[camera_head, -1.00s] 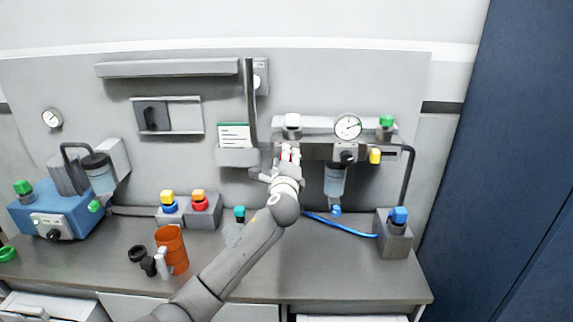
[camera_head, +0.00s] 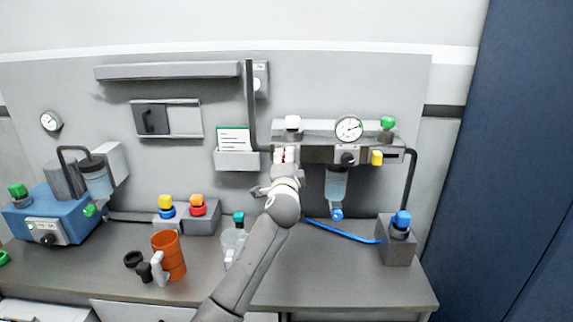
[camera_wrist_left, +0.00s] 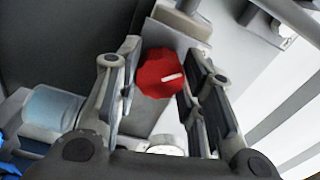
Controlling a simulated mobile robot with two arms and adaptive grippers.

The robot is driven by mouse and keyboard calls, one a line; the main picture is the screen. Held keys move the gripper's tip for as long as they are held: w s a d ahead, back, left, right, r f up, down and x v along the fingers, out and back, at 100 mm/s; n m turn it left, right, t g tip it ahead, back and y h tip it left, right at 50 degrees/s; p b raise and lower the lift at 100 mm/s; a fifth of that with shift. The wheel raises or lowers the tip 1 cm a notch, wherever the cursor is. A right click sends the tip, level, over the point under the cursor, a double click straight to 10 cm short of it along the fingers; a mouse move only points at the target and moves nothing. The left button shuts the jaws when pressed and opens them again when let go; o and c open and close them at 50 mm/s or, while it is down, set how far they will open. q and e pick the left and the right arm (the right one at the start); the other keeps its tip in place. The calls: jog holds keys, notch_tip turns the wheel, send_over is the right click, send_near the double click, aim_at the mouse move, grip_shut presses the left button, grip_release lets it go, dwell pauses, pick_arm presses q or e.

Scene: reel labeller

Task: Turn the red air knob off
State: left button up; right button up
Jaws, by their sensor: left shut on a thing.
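The red air knob (camera_wrist_left: 158,74) shows in the left wrist view, with a white pointer mark that points toward the right of that picture. My left gripper (camera_wrist_left: 161,68) has one finger on each side of the knob and is shut on it. In the head view my left gripper (camera_head: 285,157) is at the left end of the grey air unit (camera_head: 318,154) on the back panel, and it hides most of the knob. My right gripper is in neither view.
A round gauge (camera_head: 348,129), a green knob (camera_head: 387,122) and a yellow knob (camera_head: 377,157) sit right of my gripper. A card holder (camera_head: 238,160) is just left of it. An orange mug (camera_head: 170,256) and a clear bottle (camera_head: 233,240) stand on the bench below.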

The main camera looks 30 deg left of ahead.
pick_arm(q)
jog(key=shift+f, duration=0.1)
dwell(0.4)
jog(key=o, duration=1)
jog(key=shift+o, duration=0.2)
jog(key=v, duration=1.2)
jog(key=shift+s+a, duration=0.1)
